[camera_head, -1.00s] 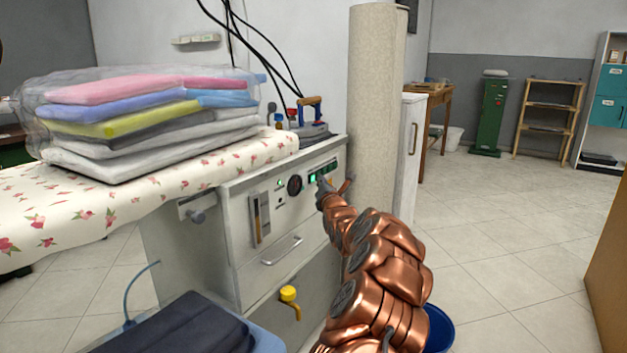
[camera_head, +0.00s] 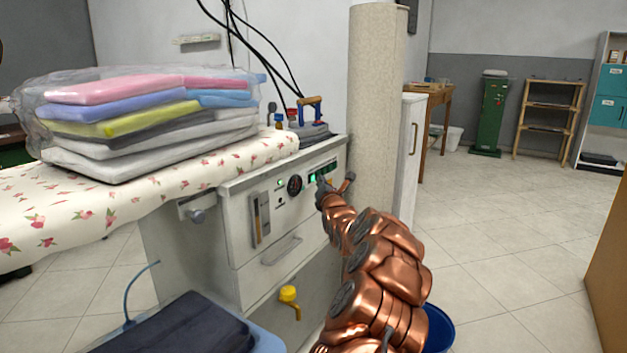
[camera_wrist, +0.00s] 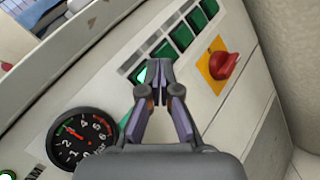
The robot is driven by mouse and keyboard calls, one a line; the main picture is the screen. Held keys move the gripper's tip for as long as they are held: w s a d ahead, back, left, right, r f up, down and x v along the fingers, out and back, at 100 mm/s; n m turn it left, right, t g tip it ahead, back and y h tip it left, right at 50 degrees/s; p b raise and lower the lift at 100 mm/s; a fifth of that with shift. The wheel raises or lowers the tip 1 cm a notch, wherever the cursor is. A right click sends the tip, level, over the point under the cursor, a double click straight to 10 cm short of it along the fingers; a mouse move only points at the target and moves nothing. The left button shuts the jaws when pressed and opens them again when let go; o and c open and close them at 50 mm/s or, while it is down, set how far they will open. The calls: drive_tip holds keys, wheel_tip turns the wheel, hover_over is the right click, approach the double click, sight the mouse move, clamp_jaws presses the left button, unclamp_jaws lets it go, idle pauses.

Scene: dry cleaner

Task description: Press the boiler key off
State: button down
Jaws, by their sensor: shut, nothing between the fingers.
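The row of green keys (camera_wrist: 181,38) runs diagonally across the panel in the wrist view. One key at the lower end, beside my fingertips, shows a bright lit patch (camera_wrist: 142,76). My gripper (camera_wrist: 160,70) is shut and empty, with its tips over the lower end of the row and partly hiding the keys there. I cannot tell whether the tips touch a key. In the head view my gripper (camera_head: 323,183) is at the right part of the white control panel (camera_head: 240,204), in front of the green keys (camera_head: 314,178). Key labels are not readable.
A red knob on a yellow plate (camera_wrist: 223,65) sits right of the keys. A round pressure gauge (camera_wrist: 80,138) is at lower left. A beige column (camera_head: 372,110) stands close to the panel's right. Wrapped folded laundry (camera_head: 120,128) lies on the floral board (camera_head: 110,205).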

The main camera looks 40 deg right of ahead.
drive_tip(key=shift+w, duration=0.1)
idle(0.4)
drive_tip(key=shift+w+a+b, duration=0.15)
drive_tip(key=shift+w+b, duration=0.2)
drive_tip(key=shift+b, duration=0.1)
drive_tip(key=shift+s+f+b, duration=0.1)
drive_tip(key=shift+s+b, duration=0.05)
drive_tip(key=shift+b, duration=0.2)
drive_tip(key=shift+s+b, duration=0.3)
drive_tip(key=shift+b, duration=0.05)
idle(0.4)
drive_tip(key=s+d+b, duration=0.2)
drive_tip(key=s+b, duration=0.2)
drive_tip(key=s, duration=0.1)
drive_tip(key=shift+s, duration=0.35)
